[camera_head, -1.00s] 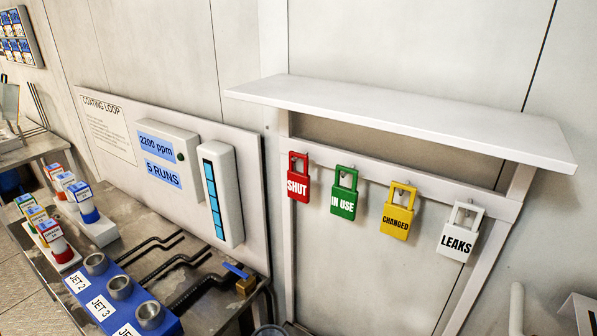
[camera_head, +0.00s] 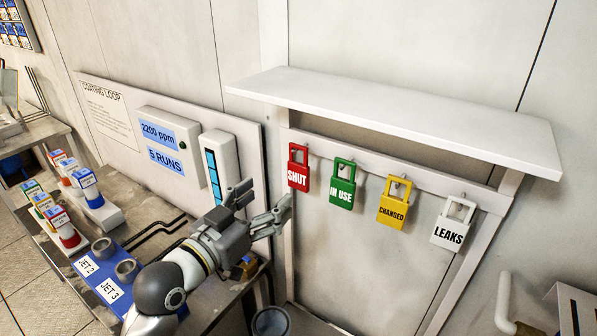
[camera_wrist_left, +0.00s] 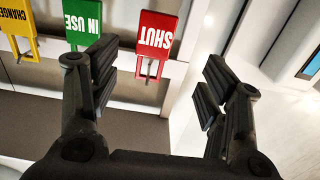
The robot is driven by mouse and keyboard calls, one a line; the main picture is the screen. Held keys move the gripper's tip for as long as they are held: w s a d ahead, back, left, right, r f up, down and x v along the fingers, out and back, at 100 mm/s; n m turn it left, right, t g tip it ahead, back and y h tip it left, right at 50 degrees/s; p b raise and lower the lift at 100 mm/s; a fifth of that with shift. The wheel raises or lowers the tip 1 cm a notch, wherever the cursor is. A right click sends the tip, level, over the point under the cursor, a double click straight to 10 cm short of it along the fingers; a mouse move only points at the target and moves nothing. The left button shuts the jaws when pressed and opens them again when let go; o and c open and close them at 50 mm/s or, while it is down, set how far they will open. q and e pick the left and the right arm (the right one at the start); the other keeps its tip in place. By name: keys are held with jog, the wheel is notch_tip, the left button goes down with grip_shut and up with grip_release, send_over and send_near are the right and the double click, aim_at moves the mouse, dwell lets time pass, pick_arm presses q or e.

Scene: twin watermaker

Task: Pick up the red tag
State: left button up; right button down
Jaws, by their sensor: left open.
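The red tag (camera_head: 298,168), marked SHUT, hangs from a peg on the white rail at the left end of a row of tags. It is shaped like a padlock with a loop at its top. In the left wrist view the red tag (camera_wrist_left: 158,33) shows upside down, beyond and between the two fingers. My left gripper (camera_head: 262,202) is open and empty, a little left of and below the red tag, apart from it. In the left wrist view the open left gripper (camera_wrist_left: 158,82) has its fingers wide apart. My right gripper is not in view.
The green tag (camera_head: 342,184), yellow tag (camera_head: 393,204) and white tag (camera_head: 453,224) hang to the right on the same rail. A white shelf (camera_head: 400,118) juts out above them. The coating loop panel (camera_head: 245,140) stands left, above a blue jet block (camera_head: 88,268) and several bottles.

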aim_at(297, 174)
pick_arm(q)
jog(key=p+x, duration=0.1)
jog(key=x, duration=0.4)
jog(key=shift+w+d+r, duration=0.1)
jog(key=shift+w+d, duration=0.1)
jog(key=shift+w+d+r+p, duration=0.2)
jog(key=shift+w+p, duration=0.05)
jog(key=shift+p, duration=0.35)
jog(key=p+x, duration=0.2)
jog(key=x, duration=0.2)
jog(key=shift+s+d+r, duration=0.1)
jog(key=shift+s+d, duration=0.05)
jog(key=shift+d, duration=0.1)
jog(key=shift+w+d, duration=0.1)
jog(key=shift+w, duration=0.15)
jog(key=c, duration=1)
